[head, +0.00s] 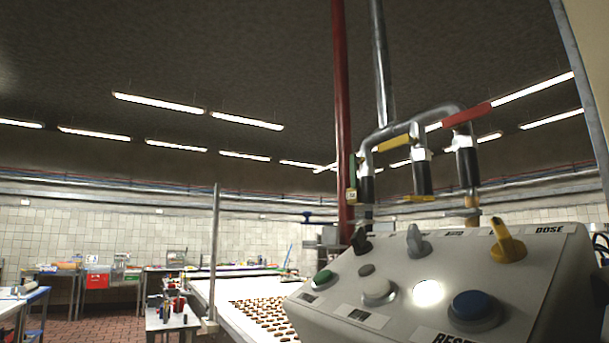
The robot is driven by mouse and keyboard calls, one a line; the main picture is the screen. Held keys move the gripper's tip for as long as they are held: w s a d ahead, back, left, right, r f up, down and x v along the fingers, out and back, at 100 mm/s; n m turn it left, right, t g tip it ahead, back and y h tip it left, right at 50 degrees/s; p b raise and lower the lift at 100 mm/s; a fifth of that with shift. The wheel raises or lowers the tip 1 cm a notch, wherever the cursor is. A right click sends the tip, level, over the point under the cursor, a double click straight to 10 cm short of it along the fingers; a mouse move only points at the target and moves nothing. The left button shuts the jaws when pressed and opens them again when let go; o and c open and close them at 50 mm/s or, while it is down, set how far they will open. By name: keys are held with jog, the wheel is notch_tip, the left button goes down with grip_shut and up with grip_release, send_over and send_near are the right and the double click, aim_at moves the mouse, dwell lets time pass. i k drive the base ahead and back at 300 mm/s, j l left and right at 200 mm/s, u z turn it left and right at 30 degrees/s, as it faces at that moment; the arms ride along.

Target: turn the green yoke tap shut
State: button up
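A metal pipe yoke (418,124) with several bends and black-sleeved nozzles hangs above the control panel. The green yoke tap (352,172) is at the yoke's left end, seen almost edge-on as a narrow upright strip beside the red pole. I cannot tell from this angle whether it is open or shut. A yellow tap handle (394,144) lies roughly along the yoke's middle, and a red tap handle (466,114) is at its right. My gripper is not in view.
A sloped control panel (400,287) with knobs and buttons stands at the lower right. Behind it, a white conveyor (222,296) carries rows of brown biscuits. A red pole (342,110) rises left of the yoke. Work tables stand at the far left.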

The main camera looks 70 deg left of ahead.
aim_at(353, 159)
jog(key=u, duration=1.8)
jog(key=k+j+z, duration=0.2)
jog(key=j, duration=0.3)
jog(key=j+z, duration=0.15)
jog(key=j, duration=0.35)
